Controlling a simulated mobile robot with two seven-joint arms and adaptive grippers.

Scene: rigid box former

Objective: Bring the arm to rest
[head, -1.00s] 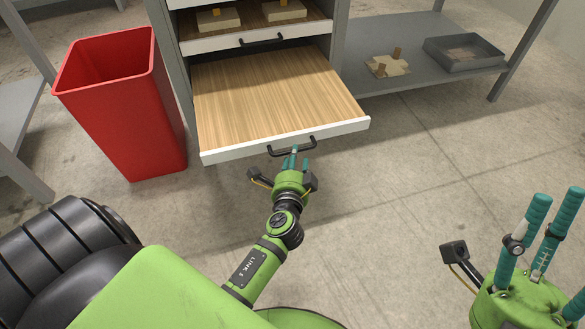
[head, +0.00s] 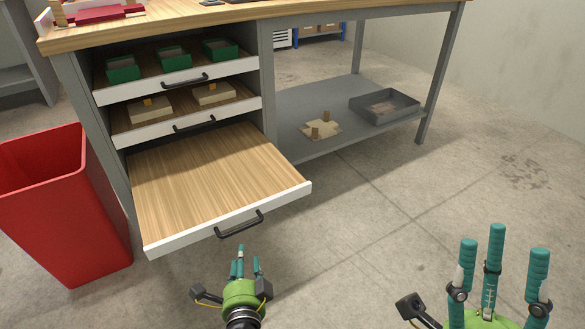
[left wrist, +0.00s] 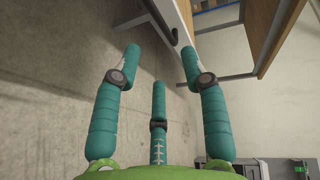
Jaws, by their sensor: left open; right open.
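My left gripper (head: 243,265) is open and empty. It is in front of the lowest drawer (head: 215,175), below its black handle (head: 240,224), with a gap between fingers and handle. The left wrist view shows its teal fingers (left wrist: 157,75) spread with nothing between them, and the handle (left wrist: 173,36) beyond the tips. My right gripper (head: 495,255) is open and empty over bare floor at the lower right. The lowest drawer is pulled out and its wooden bottom is empty.
Two upper drawers are partly out, one with green boxes (head: 172,57), one with beige blocks (head: 150,107). A red bin (head: 65,205) stands left of the workbench. A grey tray (head: 384,106) lies on the lower shelf (head: 345,135). The floor (head: 370,235) at right is clear.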

